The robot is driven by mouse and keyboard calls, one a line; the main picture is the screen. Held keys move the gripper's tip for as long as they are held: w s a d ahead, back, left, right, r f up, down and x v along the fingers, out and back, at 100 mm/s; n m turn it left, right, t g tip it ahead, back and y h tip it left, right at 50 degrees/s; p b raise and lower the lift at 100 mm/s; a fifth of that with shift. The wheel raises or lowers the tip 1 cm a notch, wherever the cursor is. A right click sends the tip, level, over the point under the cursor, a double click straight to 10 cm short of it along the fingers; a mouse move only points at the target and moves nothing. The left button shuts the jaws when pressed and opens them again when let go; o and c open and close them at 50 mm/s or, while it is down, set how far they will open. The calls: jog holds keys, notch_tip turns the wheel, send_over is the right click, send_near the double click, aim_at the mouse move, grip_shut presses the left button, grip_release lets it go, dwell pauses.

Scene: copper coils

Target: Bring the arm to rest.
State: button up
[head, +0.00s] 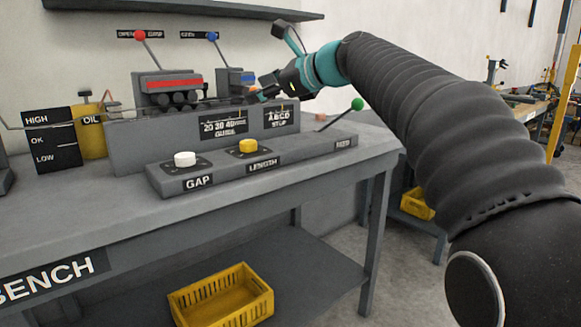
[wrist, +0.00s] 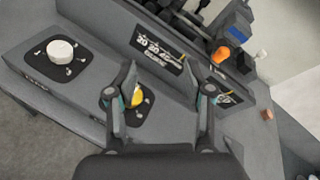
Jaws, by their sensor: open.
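My arm reaches in from the right over the bench. My gripper (head: 268,88) is up near the blue-marked unit of the bench machine, above the control panel. In the wrist view my gripper (wrist: 168,84) has its two fingers spread wide, with nothing between the tips. The yellow LENGTH knob (head: 248,146) sits on the panel below. I cannot tell the exact gap between the fingers and the machine.
The bench (head: 60,230) carries a white GAP knob (head: 185,159), a green-tipped lever (head: 357,104), red-tipped (head: 139,35) and blue-tipped (head: 213,36) levers, and a yellow oil can (head: 92,135). A shelf (head: 180,8) hangs above. A yellow crate (head: 225,298) lies below. Open floor lies right of the bench.

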jog(key=s+d+f+n+g+h, duration=0.1)
jog(key=s+d+f+n+h, duration=0.3)
jog(key=s+f, duration=0.7)
jog(key=s+d+f+n+g+h, duration=0.1)
jog(key=s+d+f+n+h, duration=0.3)
jog(key=s+d+f+n, duration=0.5)
jog(key=s+d+f+n+g+h, duration=0.1)
jog(key=s+d+f+n+h, duration=0.3)
jog(key=s+f, duration=1)
jog(key=d+f+n, duration=0.2)
jog(key=d, duration=0.2)
jog(key=shift+s+d, duration=0.3)
jog(key=shift+s, duration=0.05)
jog(key=shift+f, duration=0.1)
